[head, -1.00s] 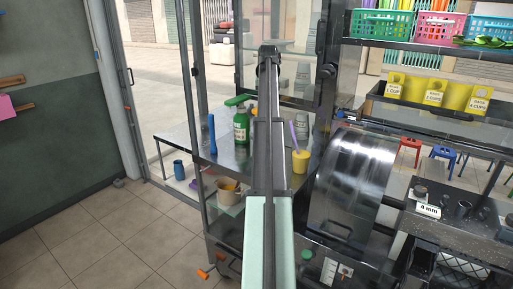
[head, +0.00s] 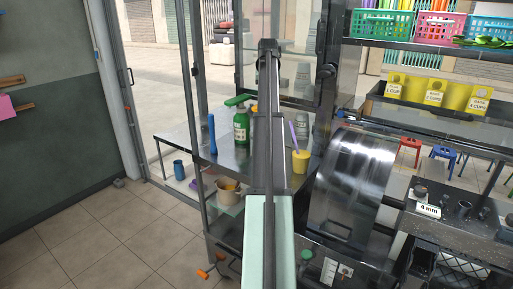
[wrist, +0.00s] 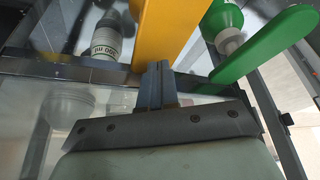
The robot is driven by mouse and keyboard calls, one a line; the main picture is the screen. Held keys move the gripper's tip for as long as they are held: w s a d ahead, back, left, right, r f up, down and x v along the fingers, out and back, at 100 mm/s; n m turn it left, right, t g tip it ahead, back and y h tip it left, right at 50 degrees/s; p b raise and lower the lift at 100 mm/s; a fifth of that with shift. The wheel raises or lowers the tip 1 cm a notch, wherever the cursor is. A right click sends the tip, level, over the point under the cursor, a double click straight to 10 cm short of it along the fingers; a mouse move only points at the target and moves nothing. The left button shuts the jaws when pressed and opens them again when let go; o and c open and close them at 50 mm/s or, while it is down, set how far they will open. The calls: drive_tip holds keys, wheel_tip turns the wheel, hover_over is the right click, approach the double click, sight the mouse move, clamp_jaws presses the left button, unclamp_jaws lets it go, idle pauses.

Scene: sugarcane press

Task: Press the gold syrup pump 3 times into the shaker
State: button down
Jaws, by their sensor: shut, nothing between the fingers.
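The gold pump head (wrist: 168,28) is a broad orange-yellow piece at the top centre of the wrist view. A small gold part (head: 254,108) shows beside the arm in the head view; the rest of the pump is hidden. My gripper (wrist: 158,72) is shut and empty, its fingertips at the lower end of the gold head in the picture. I cannot tell if they touch. A grey cup with an ml label (wrist: 107,35), possibly the shaker, is left of the gold head. In the head view my arm hides the gripper.
A green pump bottle (head: 241,125) stands on the metal shelf; its green head (wrist: 265,48) is close on the right in the wrist view. A yellow cup (head: 301,161) and the large metal drum (head: 350,190) are right of my arm.

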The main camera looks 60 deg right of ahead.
drive_tip(key=shift+f, duration=0.35)
drive_tip(key=shift+f, duration=1.7)
drive_tip(key=shift+r, duration=2.05)
drive_tip(key=shift+f, duration=0.2)
